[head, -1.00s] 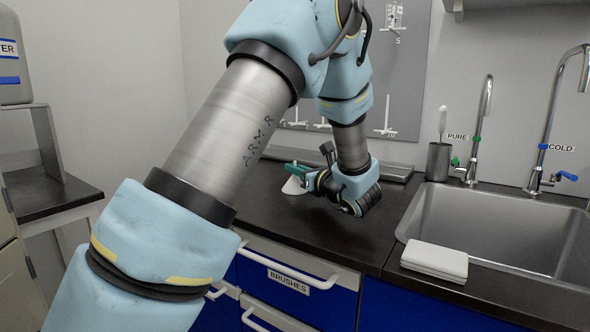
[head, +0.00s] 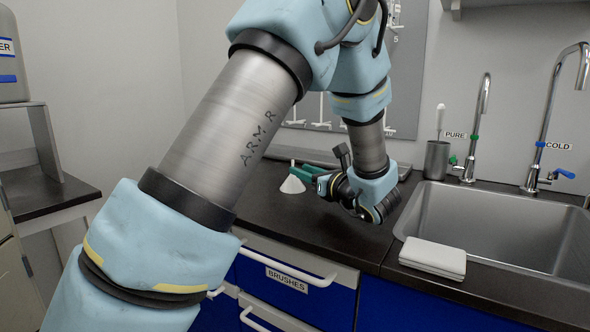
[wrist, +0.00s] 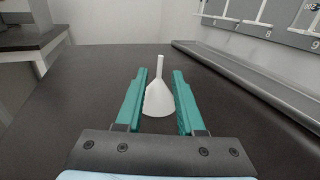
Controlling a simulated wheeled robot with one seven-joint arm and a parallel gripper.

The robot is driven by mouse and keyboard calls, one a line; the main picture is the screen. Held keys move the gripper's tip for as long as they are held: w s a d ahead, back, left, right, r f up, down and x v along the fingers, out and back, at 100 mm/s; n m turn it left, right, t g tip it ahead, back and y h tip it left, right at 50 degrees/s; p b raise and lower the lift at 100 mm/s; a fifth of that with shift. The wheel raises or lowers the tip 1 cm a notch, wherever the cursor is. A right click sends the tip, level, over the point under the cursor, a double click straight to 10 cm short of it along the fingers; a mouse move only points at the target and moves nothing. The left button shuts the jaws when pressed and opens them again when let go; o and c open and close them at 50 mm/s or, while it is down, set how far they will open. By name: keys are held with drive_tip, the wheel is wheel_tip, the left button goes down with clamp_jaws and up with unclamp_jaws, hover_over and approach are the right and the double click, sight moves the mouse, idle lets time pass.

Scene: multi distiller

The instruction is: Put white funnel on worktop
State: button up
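The white funnel (head: 292,186) stands upright on the black worktop (head: 318,224), wide end down and stem up. In the wrist view the funnel (wrist: 159,97) is just ahead of and partly between the green fingers of my gripper (wrist: 160,75). The fingers are apart, with a gap on either side of the stem. In the head view my gripper (head: 305,176) reaches from the right, low over the worktop, with its green fingers beside the funnel. Nothing shows gripped.
A sink (head: 492,229) with taps is at the right. A folded white cloth (head: 433,258) lies in front of it. A grey cup (head: 437,160) with a brush stands behind. A grey ledge (wrist: 245,85) runs along the wall. The worktop left and front is clear.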

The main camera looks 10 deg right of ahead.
drive_tip(key=v, duration=0.7)
drive_tip(key=shift+s, duration=0.15)
drive_tip(key=shift+s, duration=0.1)
